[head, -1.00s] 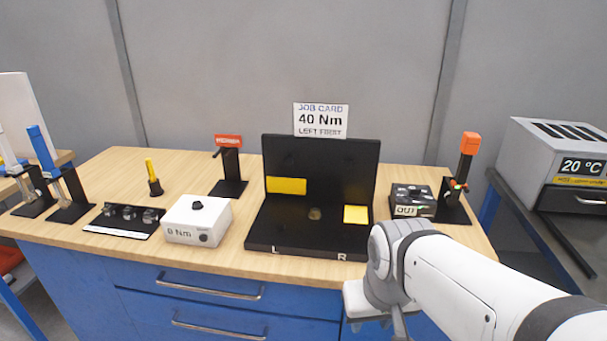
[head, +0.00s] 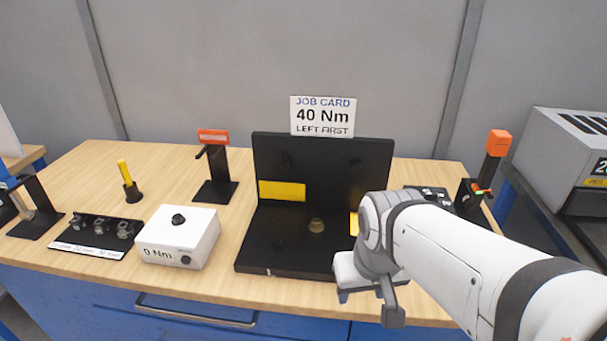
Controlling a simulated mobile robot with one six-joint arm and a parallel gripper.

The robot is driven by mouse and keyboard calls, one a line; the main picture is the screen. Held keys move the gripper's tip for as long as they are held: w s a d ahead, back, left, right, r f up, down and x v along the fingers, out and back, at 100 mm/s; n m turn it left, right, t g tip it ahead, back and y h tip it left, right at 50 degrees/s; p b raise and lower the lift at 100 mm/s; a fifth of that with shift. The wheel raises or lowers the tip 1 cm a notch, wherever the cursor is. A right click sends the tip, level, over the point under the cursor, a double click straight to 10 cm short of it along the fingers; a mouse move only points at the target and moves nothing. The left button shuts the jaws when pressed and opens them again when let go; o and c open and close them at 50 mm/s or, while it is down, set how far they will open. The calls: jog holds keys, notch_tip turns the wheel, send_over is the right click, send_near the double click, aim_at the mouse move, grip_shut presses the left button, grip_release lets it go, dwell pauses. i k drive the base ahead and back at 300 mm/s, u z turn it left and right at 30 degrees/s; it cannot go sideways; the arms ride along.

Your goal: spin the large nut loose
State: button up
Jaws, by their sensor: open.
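A black fixture (head: 270,262) with an upright back plate stands in the middle of the bench. My gripper (head: 368,304) is in front of the fixture's right side, low near the bench's front edge. It is open, with nothing seen between its fingers, and apart from the brass piece. My arm hides the right part of the fixture.
A white 0 Nm box (head: 178,238), a socket tray (head: 97,236) and a yellow-handled tool (head: 128,180) stand left. A black stand with a red label (head: 214,180) is behind. An orange-topped post (head: 497,145) stands right. A job card (head: 322,116) reads 40 Nm, left first.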

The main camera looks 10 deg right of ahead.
aim_at(316, 226)
jog(key=z, duration=2.2)
jog(key=k, duration=1.25)
jog(key=u, duration=1.65)
jog(key=i, duration=1.05)
jog(key=u, duration=0.05)
